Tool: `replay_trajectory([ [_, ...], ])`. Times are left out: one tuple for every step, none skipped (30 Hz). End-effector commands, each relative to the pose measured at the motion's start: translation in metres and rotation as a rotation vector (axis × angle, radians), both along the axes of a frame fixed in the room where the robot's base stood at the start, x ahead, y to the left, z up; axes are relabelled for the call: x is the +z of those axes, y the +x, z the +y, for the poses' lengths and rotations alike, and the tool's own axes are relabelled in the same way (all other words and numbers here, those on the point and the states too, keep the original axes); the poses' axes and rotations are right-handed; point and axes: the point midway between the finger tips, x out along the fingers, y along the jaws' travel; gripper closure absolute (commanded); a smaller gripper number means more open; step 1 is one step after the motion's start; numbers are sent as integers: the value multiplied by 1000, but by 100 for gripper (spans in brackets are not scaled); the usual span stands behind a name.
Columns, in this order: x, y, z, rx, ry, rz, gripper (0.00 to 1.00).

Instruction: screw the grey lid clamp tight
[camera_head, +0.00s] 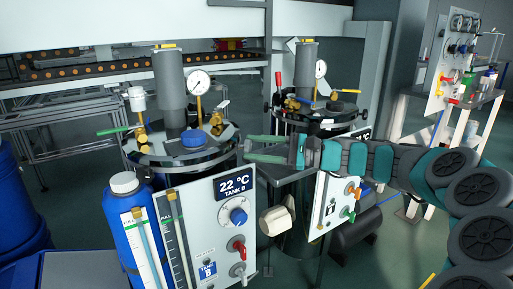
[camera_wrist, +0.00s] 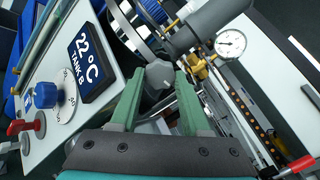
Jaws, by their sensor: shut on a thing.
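The grey lid clamp (camera_wrist: 160,74) is a faceted grey knob at the rim of tank B's lid, seen in the wrist view. My gripper (camera_wrist: 160,82) has its two green fingers on either side of the knob and is shut on it. In the head view my gripper (camera_head: 249,148) reaches in from the right to the right edge of the dark round lid (camera_head: 165,160) of tank B. The knob is mostly hidden by the fingers there. How tight the clamp sits cannot be told.
The lid carries a blue cap (camera_head: 193,138), a pressure gauge (camera_head: 199,82), a brass valve (camera_head: 142,137) and a grey cylinder (camera_head: 170,80). The front panel (camera_head: 208,225) has a display and knobs. A blue bottle (camera_head: 130,220) stands left. A second tank (camera_head: 318,122) is behind my gripper.

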Motion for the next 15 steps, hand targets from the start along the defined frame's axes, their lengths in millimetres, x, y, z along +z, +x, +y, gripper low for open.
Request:
replay_trajectory([
  [-2, 1, -1, -2, 1, 16, 100],
  [-2, 1, -1, -2, 2, 24, 100],
  [-2, 1, -1, -2, 4, 33, 100],
  [-2, 1, -1, -2, 5, 39, 100],
  [-2, 1, -1, -2, 6, 45, 100],
  [-2, 1, -1, -2, 7, 49, 100],
  [-2, 1, -1, -2, 8, 52, 100],
  [-2, 1, -1, -2, 8, 54, 100],
  [-2, 1, -1, -2, 9, 56, 100],
  [-2, 1, -1, -2, 9, 57, 100],
  [-2, 1, -1, -2, 9, 58, 100],
  [-2, 1, -1, -2, 9, 59, 100],
  [-2, 1, -1, -2, 9, 59, 100],
  [-2, 1, -1, -2, 9, 59, 100],
  [-2, 1, -1, -2, 9, 59, 100],
])
